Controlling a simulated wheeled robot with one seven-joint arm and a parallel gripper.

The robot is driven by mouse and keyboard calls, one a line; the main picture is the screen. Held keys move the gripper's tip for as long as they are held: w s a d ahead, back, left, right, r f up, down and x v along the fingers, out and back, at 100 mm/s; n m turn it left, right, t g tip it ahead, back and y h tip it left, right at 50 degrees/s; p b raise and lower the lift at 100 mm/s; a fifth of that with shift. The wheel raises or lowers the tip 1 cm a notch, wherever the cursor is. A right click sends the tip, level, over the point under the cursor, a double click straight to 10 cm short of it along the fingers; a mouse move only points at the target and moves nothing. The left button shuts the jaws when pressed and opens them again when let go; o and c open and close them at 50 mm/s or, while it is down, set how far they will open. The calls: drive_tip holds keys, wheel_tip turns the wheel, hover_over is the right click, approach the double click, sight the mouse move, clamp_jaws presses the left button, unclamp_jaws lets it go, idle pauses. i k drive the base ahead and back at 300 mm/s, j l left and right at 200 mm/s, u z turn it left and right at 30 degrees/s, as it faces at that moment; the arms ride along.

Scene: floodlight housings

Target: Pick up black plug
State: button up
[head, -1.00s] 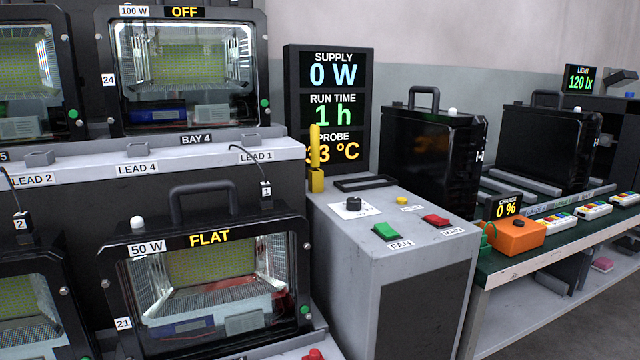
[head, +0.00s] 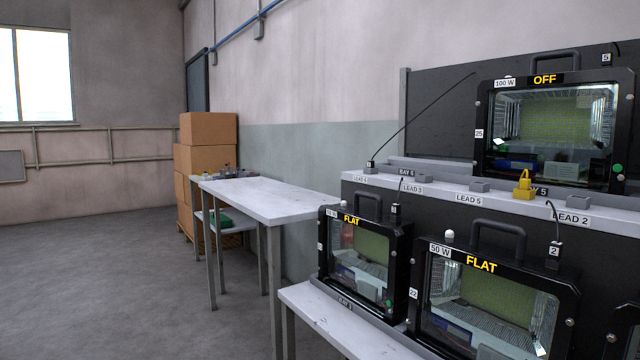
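Several black plugs on black leads show in the head view. The plug with tag 2 (head: 554,249) hangs at the upper right of the front floodlight marked 22. The plug with tag 5 (head: 606,58) is high at the right, above the 100 W floodlight. One small black plug (head: 395,209) hangs below the LEAD 3 label, by the left floodlight. Another (head: 370,164) sits on the ledge near LEAD 4, with its lead rising to the right. My gripper is not in view.
Floodlight 22 (head: 495,255) and a smaller floodlight (head: 365,245) stand on the lower bench (head: 330,310). A pale table (head: 265,198) and cardboard boxes (head: 207,130) stand further back. The left floor is clear.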

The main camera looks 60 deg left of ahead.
sight(395, 208)
drive_tip(key=u, duration=1.25)
drive_tip(key=i+j+u, duration=0.1)
drive_tip(key=j+u, duration=0.15)
drive_tip(key=i+j+u, duration=0.1)
drive_tip(key=j+u, duration=0.15)
